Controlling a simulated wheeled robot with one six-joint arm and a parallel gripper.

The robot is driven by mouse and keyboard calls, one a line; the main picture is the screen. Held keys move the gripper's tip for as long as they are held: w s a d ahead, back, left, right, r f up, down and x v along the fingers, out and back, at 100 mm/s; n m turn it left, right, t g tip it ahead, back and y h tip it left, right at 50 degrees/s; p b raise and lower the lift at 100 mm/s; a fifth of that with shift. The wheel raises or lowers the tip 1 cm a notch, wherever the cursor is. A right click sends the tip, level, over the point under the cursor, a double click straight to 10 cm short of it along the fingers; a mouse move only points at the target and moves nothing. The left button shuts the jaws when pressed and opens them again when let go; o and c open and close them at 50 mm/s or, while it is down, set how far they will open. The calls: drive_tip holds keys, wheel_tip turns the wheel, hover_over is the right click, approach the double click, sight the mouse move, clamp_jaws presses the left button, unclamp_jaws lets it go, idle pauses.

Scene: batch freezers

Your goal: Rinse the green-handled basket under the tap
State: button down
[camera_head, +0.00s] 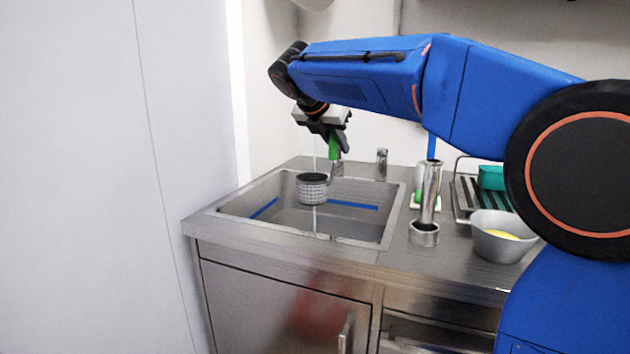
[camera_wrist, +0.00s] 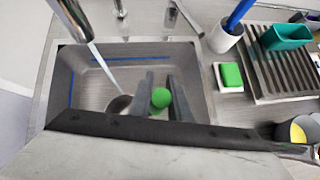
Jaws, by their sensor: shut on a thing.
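The basket (camera_head: 312,190) is a small grey mesh cup with a green handle (camera_head: 334,147). It hangs upright over the sink basin (camera_head: 270,222). My gripper (camera_head: 336,146) is shut on the green handle. In the wrist view the handle's round green end (camera_wrist: 161,97) shows between the two fingers (camera_wrist: 161,92), and the basket (camera_wrist: 119,105) shows beside it, partly hidden by my gripper. The tap (camera_wrist: 72,18) is at the upper left of the wrist view. A thin stream of water (camera_wrist: 103,65) runs from it down to the basket.
Right of the sink stand a steel cylinder in a round holder (camera_head: 424,233), a grey pot with yellow contents (camera_head: 500,238) and a drying rack (camera_wrist: 280,75) with a teal container (camera_wrist: 286,37). A green sponge (camera_wrist: 231,75) lies on a white dish. A wall bounds the left.

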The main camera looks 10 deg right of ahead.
drive_tip(key=shift+s+a, duration=0.15)
drive_tip(key=shift+s, duration=1.7)
drive_tip(key=s+r, duration=0.4)
drive_tip(key=s, duration=0.1)
drive_tip(key=shift+a, duration=0.2)
idle(0.4)
idle(0.7)
